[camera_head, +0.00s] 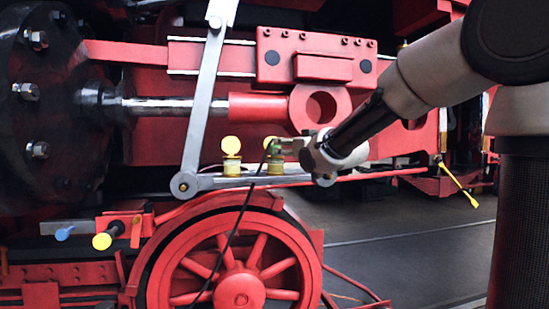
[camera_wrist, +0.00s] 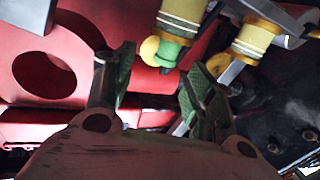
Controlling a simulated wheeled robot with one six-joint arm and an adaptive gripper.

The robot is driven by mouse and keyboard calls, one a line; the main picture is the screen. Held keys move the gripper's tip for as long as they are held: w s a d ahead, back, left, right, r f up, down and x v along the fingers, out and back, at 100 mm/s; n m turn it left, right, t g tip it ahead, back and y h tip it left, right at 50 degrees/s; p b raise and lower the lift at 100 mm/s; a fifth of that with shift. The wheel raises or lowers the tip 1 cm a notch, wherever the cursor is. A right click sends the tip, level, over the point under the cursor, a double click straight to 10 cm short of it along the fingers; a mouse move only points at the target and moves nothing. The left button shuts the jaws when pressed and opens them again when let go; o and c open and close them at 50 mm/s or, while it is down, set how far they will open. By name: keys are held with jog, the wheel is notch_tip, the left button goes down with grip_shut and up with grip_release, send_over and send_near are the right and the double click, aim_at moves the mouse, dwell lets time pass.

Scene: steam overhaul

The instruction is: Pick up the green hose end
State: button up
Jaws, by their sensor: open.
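The green hose end (camera_wrist: 171,50) shows in the wrist view as a short green collar below a yellow-and-brass cup (camera_wrist: 182,18). It lies just beyond the gap between my fingertips. My gripper (camera_wrist: 160,68) is open, with one green-padded finger on each side and nothing clasped. In the head view my gripper (camera_head: 279,147) reaches in from the right, at the right-hand yellow-capped cup on the grey bar. A thin black hose (camera_head: 232,236) hangs from there, down past the red wheel. The hose end itself is hard to make out in the head view.
A second yellow-capped cup (camera_head: 231,155) stands close to the left; the wrist view shows it too (camera_wrist: 254,40). A slanted grey rod (camera_head: 207,85) and the grey bar (camera_head: 238,181) are near. The red wheel (camera_head: 240,270) is below. Open floor (camera_head: 395,250) lies at right.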

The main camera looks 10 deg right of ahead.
aim_at(278, 146)
jog(key=x, duration=0.7)
jog(key=shift+w+a, duration=0.1)
jog(key=shift+a, duration=0.35)
grip_shut()
notch_tip(278, 146, up, 10)
jog(key=shift+r, duration=0.1)
